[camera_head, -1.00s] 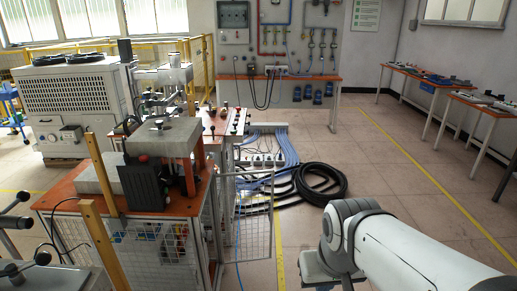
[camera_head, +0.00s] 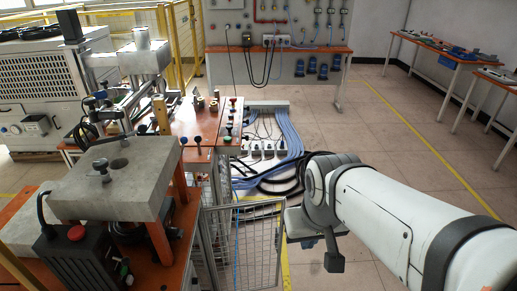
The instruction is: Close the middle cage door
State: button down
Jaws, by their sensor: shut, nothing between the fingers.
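A wire-mesh cage door (camera_head: 258,245) with a grey metal frame stands out to the right of the workstation, low in the middle of the head view. It is swung open on its left edge, away from the cage side. The lower part runs out of the picture. My gripper (camera_head: 334,262) shows as a small dark end below my white arm, to the right of the door and apart from it in the picture. It looks shut and holds nothing.
The workstation's orange top (camera_head: 178,225) carries a grey block (camera_head: 125,180) and a black box with a red button (camera_head: 80,255). Blue and black cables (camera_head: 285,150) lie on the floor behind the door. Tiled floor at right is clear up to side tables (camera_head: 440,55).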

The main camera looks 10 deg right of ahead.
aim_at(280, 230)
jog(key=z, duration=0.05)
jog(key=i, duration=0.85)
jog(key=z, duration=0.7)
